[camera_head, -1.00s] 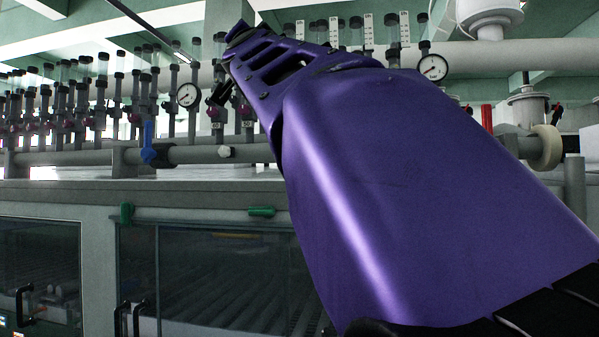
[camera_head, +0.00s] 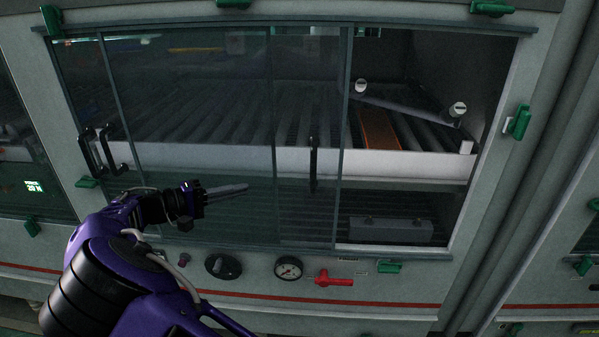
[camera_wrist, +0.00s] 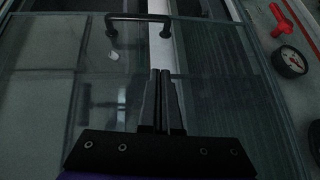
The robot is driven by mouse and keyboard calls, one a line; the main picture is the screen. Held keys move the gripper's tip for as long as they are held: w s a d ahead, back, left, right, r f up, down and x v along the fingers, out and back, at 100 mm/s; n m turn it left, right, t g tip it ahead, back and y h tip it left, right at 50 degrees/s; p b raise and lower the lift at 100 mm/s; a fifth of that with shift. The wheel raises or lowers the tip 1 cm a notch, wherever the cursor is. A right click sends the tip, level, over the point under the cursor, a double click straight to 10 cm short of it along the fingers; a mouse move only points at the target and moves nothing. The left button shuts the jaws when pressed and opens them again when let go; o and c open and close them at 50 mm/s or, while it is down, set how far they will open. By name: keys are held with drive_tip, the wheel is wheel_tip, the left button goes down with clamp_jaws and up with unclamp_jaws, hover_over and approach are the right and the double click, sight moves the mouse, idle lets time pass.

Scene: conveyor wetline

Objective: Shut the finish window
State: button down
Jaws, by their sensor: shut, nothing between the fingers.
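The finish window (camera_head: 210,150) is a framed window of sliding glass panes on the grey cabinet.
Two more dark handles (camera_head: 106,150) are at the window's left side. Green clips (camera_head: 519,122) sit around the frame. Below are a black knob (camera_head: 222,266), a gauge (camera_head: 288,268) and a red valve handle (camera_head: 334,280). An orange strip (camera_head: 378,130) lies among the rollers.

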sight(297, 183)
drive_tip(key=shift+h, duration=0.8)
drive_tip(key=shift+w+d+f, duration=0.1)
drive_tip(key=shift+w+d, duration=0.5)
drive_tip(key=shift+d, duration=1.7)
drive_tip(key=shift+w+d+f, duration=0.1)
drive_tip(key=shift+w+d, duration=0.45)
drive_tip(key=shift+d, duration=1.7)
drive_tip(key=shift+w+d, duration=0.6)
drive_tip(key=shift+d, duration=1.7)
drive_tip(key=shift+d, duration=0.15)
